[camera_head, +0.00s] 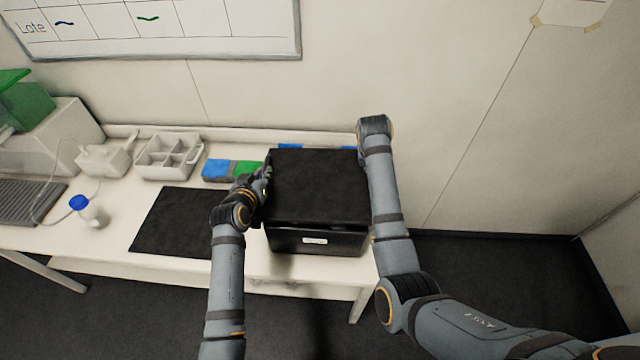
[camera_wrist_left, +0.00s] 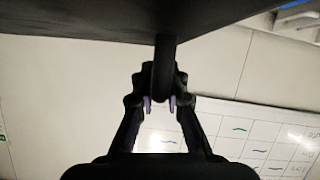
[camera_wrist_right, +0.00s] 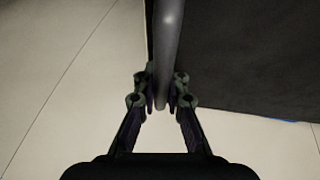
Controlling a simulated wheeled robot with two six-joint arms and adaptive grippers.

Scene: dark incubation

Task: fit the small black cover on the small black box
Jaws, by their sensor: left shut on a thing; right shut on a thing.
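The small black cover (camera_head: 318,185) is a flat dark panel above the small black box (camera_head: 340,242), which stands on the bench with a white label on its front. A narrow dark gap shows between the cover's front edge and the box; I cannot tell whether they touch at the back. My left gripper (camera_head: 264,182) is at the cover's left side, shut on its dark handle (camera_wrist_left: 164,60). My right gripper (camera_wrist_right: 163,102) is shut on a rounded handle bar (camera_wrist_right: 168,40) at the cover's right side; my arm hides it in the head view. The box's inside is hidden.
A black mat (camera_head: 175,225) lies left of the box on the white bench. Blue and green blocks (camera_head: 217,169), a white divided caddy (camera_head: 167,158) and a blue-capped bottle (camera_head: 90,210) stand farther left. The wall is close behind the bench.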

